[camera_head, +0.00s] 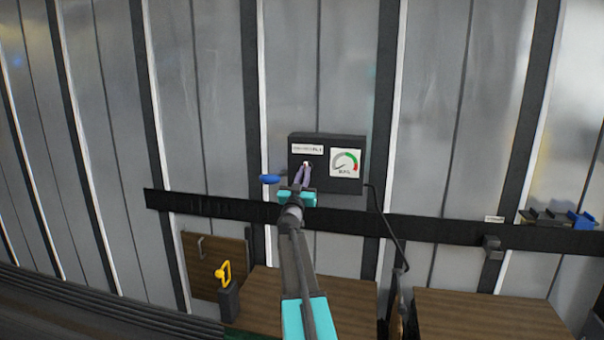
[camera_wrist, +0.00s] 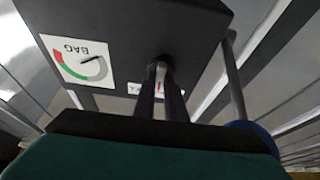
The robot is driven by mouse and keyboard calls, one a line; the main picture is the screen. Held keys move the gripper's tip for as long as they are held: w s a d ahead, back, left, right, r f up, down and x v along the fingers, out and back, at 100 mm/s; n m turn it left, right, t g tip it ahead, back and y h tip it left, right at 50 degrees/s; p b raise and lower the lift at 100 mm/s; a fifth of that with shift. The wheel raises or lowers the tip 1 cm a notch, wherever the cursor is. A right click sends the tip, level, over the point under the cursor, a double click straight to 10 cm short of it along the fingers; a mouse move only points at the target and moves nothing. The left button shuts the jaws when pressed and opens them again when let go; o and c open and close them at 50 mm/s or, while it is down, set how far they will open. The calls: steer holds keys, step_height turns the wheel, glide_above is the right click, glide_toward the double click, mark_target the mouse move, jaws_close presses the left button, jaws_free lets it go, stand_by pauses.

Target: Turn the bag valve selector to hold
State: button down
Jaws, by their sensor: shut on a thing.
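The dark valve box (camera_head: 325,186) is mounted on the ribbed metal wall in the middle of the head view. It fills the top of the wrist view (camera_wrist: 130,25). A white gauge (camera_head: 345,163) with a green and red arc is on its right side and reads "BAG" in the wrist view (camera_wrist: 78,62). My gripper (camera_head: 304,172) reaches the left part of the box's front. In the wrist view its two fingers (camera_wrist: 161,82) are shut on the small selector (camera_wrist: 160,67). The fingers hide most of it, so its setting cannot be read.
A blue knob (camera_head: 269,179) sticks out left of the box, close to my gripper. A black rail (camera_head: 440,230) runs below. A cable hangs at the right. A yellow-handled thing (camera_head: 223,272) and wooden boards (camera_head: 500,315) stand lower down.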

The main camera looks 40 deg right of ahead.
steer(key=shift+s+d+f+m, duration=0.15)
steer(key=shift+d+m, duration=0.05)
steer(key=shift+m, duration=0.1)
steer(key=c, duration=1.8)
jaws_free()
steer(key=shift+d, duration=0.15)
steer(key=shift+a, duration=0.2)
steer(key=b+v, duration=0.4)
steer(key=v, duration=0.9)
steer(key=shift+a, duration=0.35)
steer(key=shift+s+f, duration=0.1)
steer(key=shift+s, duration=0.05)
